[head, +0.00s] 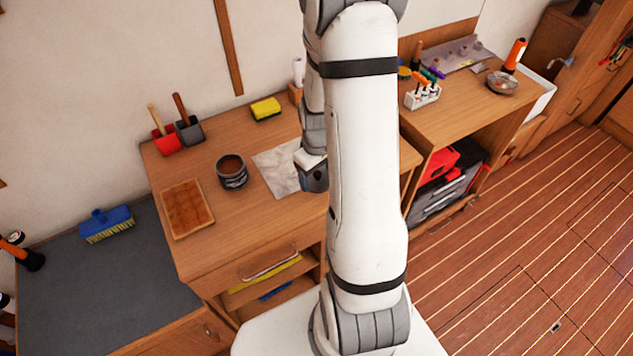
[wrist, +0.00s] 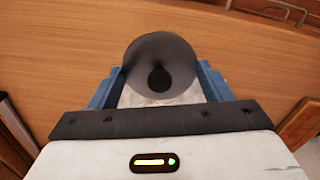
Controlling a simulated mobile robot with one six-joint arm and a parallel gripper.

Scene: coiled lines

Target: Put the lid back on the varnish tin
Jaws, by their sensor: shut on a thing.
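The varnish tin (head: 232,184) stands upright and open on the wooden workbench, dark outside with brown varnish showing inside. My gripper (head: 314,180) is over the bench to the right of the tin, above the right part of a pale sheet, partly hidden by my arm. The lid cannot be made out in the head view.
The pale sheet (head: 272,165) lies between the tin and my gripper. A brown square slab (head: 187,208) lies left of the tin. Red (head: 166,142) and grey (head: 190,131) holders with wooden handles and a yellow sponge (head: 265,109) are behind. Bare wood lies in front of the tin.

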